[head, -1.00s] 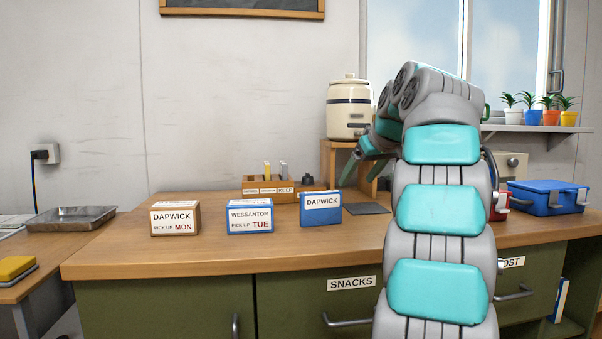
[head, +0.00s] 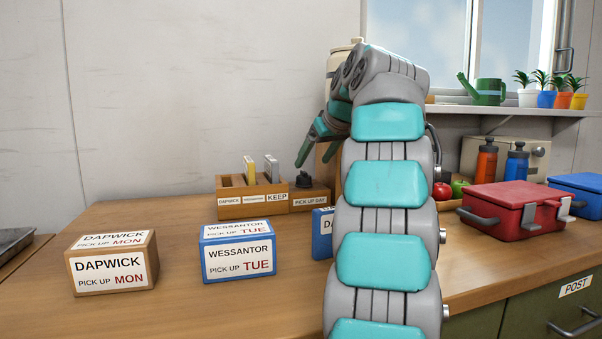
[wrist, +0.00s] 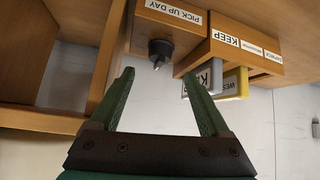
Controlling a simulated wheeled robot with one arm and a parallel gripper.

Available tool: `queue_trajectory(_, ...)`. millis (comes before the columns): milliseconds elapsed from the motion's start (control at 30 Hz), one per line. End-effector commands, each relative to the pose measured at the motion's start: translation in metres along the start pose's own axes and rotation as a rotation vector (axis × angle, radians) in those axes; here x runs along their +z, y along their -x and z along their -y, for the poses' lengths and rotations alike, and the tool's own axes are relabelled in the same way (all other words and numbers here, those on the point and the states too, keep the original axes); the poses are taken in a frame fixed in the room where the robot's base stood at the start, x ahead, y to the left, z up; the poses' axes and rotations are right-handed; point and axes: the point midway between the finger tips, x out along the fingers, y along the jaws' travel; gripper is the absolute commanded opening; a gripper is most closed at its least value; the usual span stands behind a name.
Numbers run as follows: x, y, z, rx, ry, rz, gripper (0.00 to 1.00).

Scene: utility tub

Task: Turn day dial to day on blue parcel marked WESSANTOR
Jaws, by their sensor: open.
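The blue parcel (head: 238,250) stands on the counter; its label reads WESSANTOR, PICK UP TUE. The day dial (head: 304,180) is a small black knob on a wooden block labelled PICK UP DAY (head: 311,201), behind and right of the parcel. My gripper (head: 312,160) is open and empty, its green fingers pointing down close to the dial. In the wrist view, which is upside down, the dial (wrist: 160,48) lies just beyond and between the open fingertips (wrist: 159,74), seemingly apart from them. The dial's day setting is not readable.
A wooden rack (head: 252,196) with cards and a KEEP label adjoins the dial block on its left. A brown DAPWICK parcel (head: 112,264) stands at left. Another blue parcel (head: 321,235) is partly hidden by my arm. A red box (head: 505,209) stands at right.

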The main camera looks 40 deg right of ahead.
Motion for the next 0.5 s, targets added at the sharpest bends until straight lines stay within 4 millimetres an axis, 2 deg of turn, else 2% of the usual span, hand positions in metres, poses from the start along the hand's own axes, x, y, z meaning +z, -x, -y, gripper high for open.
queue_trajectory(300,0.001,-0.046,0.000,0.001,-0.002,0.003,0.80)
queue_trajectory(500,0.001,-0.067,0.000,-0.001,-0.002,0.004,0.80)
